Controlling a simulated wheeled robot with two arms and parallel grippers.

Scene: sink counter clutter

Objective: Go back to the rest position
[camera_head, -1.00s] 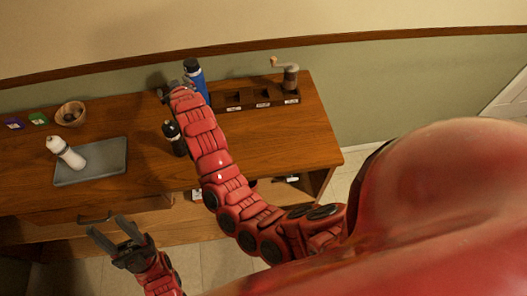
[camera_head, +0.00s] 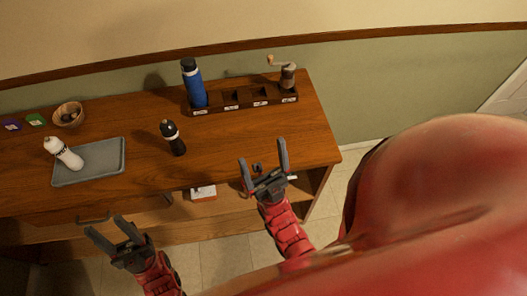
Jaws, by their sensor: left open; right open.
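My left gripper (camera_head: 112,240) is open and empty, in front of the counter's front edge at lower left. My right gripper (camera_head: 264,163) is open and empty, with its fingers pointing up the picture near the counter's front right edge. Neither gripper touches an object that I can see. A blue bottle (camera_head: 195,86) with a black cap stands at the left end of a dark divided rack (camera_head: 246,104) at the back of the counter. A hand grinder (camera_head: 288,78) stands at the rack's right end.
A black bottle (camera_head: 174,139) stands mid-counter. A white bottle (camera_head: 66,155) leans or lies on a grey tray (camera_head: 90,178) at left. A wooden bowl (camera_head: 69,114) stands behind it. The right part of the wooden counter (camera_head: 300,140) is clear. A shelf below holds small items.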

